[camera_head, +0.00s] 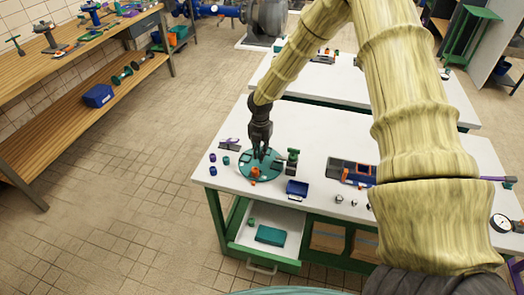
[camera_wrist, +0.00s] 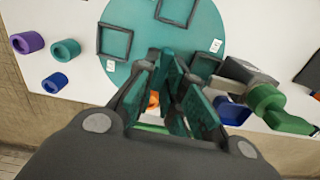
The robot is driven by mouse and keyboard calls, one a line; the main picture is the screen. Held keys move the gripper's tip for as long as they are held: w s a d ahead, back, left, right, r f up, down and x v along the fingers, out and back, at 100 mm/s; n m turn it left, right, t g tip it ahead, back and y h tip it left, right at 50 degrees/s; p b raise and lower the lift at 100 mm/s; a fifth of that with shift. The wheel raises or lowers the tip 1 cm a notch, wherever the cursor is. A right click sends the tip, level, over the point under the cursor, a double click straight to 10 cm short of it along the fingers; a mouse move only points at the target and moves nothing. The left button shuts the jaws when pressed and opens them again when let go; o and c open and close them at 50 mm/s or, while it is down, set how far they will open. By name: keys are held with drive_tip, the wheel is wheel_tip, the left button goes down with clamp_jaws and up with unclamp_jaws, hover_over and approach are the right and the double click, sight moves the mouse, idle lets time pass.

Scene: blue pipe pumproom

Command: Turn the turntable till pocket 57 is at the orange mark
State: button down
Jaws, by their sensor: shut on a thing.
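The turntable (camera_head: 247,162) is a round teal disc near the front left corner of the white table.
Purple, teal and blue rings (camera_wrist: 57,82) lie left of the disc. A green-topped device (camera_head: 292,158) stands close on its right, with a blue bin (camera_head: 297,188) in front. A grey tray (camera_head: 350,172) lies farther right. An open drawer (camera_head: 270,228) juts out below the table.

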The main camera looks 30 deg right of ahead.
drive_tip(key=shift+n, duration=0.3)
idle(0.5)
drive_tip(key=c, duration=1.5)
unclamp_jaws()
wheel_tip(320, 180, up, 12)
drive_tip(key=shift+d+f, duration=0.1)
